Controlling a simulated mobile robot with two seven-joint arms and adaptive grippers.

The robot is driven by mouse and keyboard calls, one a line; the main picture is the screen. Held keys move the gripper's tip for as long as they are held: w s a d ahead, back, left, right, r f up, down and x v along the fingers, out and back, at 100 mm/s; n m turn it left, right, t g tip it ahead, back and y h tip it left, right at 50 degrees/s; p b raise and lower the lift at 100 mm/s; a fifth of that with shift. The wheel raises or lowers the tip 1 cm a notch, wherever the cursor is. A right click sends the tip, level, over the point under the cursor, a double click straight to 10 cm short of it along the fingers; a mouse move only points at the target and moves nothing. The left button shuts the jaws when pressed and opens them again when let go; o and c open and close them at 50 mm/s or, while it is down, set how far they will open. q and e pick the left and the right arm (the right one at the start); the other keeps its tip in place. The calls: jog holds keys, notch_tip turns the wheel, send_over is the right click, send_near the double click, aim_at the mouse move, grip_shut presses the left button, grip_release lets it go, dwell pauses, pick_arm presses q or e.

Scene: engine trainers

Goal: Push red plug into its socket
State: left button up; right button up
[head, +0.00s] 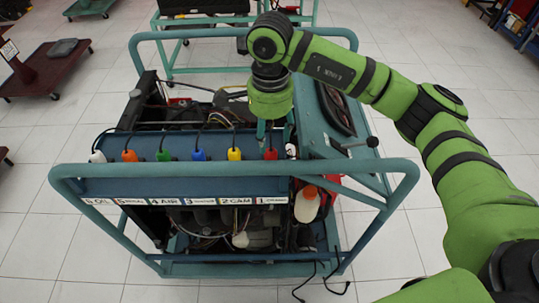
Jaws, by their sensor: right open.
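The red plug (271,154) is at the right end of a row of coloured plugs along the front blue panel (190,187) of the engine trainer, above the label "1". A dark cable runs up behind it. My right gripper (275,133) points down just above and behind the red plug, with its fingers apart and nothing seen between them. Whether a finger touches the plug cannot be told. The red plug's socket cannot be made out. My left gripper is not in view.
White, orange, green, blue and yellow plugs (234,154) stand to the left in the row. The teal tube frame (235,201) surrounds the trainer, with its top rail in front of the panel. A black-knobbed lever (372,142) sticks out at right. Tiled floor lies around.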

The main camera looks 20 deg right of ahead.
aim_at(271, 150)
jog(key=shift+w, duration=0.1)
jog(key=shift+s+f+p, duration=0.2)
jog(key=shift+f+p, duration=0.3)
jog(key=shift+f, duration=0.35)
jog(key=shift+w+f, duration=0.1)
jog(key=shift+w, duration=0.05)
jog(key=f+p, duration=0.1)
jog(key=f, duration=0.1)
jog(key=f+p, duration=0.2)
jog(key=shift+w+d+f, duration=0.1)
jog(key=shift+d+f, duration=0.05)
jog(key=shift+d, duration=0.05)
jog(key=shift+f, duration=0.45)
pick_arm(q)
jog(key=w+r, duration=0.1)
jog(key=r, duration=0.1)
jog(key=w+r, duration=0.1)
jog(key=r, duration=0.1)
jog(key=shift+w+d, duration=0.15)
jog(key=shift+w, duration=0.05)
